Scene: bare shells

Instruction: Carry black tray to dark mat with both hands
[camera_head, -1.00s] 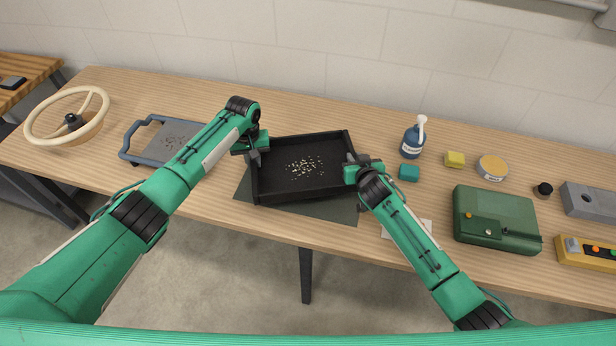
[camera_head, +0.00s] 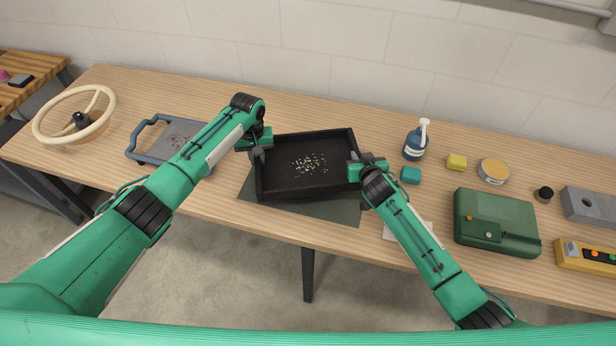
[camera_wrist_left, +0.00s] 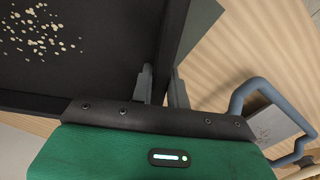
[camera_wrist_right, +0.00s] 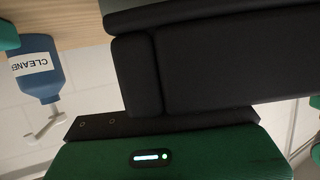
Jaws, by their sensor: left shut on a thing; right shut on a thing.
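The black tray (camera_head: 310,194) is a shallow rectangular box with several pale pellets scattered on its floor. It is over the dark mat (camera_head: 342,212), which shows along the front and left; I cannot tell whether it touches the mat. My left gripper (camera_head: 257,154) is shut on its left wall; in the left wrist view the fingers straddle the tray's wall (camera_wrist_left: 172,45). My right gripper (camera_head: 356,165) is shut on its right wall; in the right wrist view the tray (camera_wrist_right: 205,70) hides the fingertips.
A grey-blue tray (camera_head: 137,150) and a wheel (camera_head: 103,121) are at left. Right of the black tray are a teal block (camera_head: 411,174), cleaner bottle (camera_head: 414,146), yellow block (camera_head: 456,162), tin (camera_head: 494,171) and green case (camera_head: 500,245). Bare table lies behind the black tray.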

